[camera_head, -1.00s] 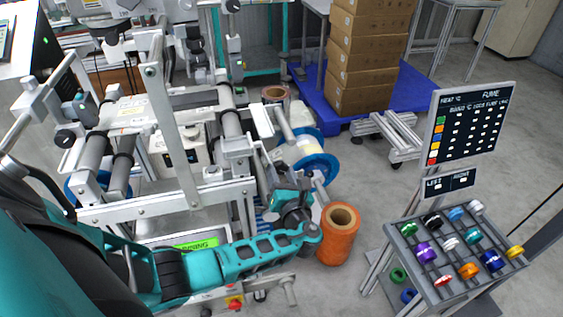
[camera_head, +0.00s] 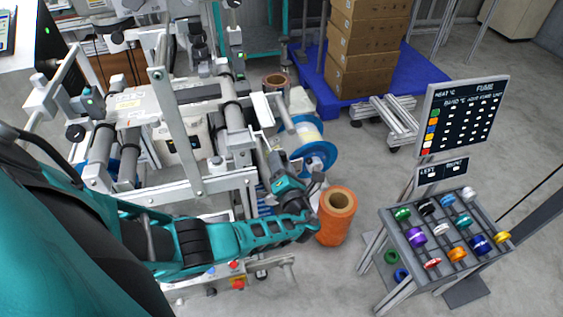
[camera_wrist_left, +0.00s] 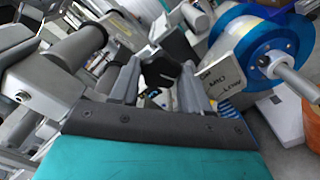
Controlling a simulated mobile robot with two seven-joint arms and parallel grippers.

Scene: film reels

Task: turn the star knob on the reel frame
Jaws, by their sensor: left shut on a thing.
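The reel frame (camera_head: 215,183) is a light grey metal machine with rollers and bars, filling the left half of the head view. My left gripper (camera_head: 268,160) reaches its right side, where my own wrist partly hides it. In the left wrist view, a black star knob (camera_wrist_left: 160,69) sits between the two grey fingers of the left gripper (camera_wrist_left: 154,80), which is shut on it. The fingers hide part of the knob. In the head view I cannot make the knob out. My right gripper is not in view.
A blue-flanged reel (camera_head: 318,158) is close to the right of the gripper. An orange roll (camera_head: 336,215) stands on the floor beside my wrist. A rack (camera_head: 392,235) of coloured spools and a sign (camera_head: 462,115) are at the right. Boxes stand on a blue pallet (camera_head: 325,98) behind.

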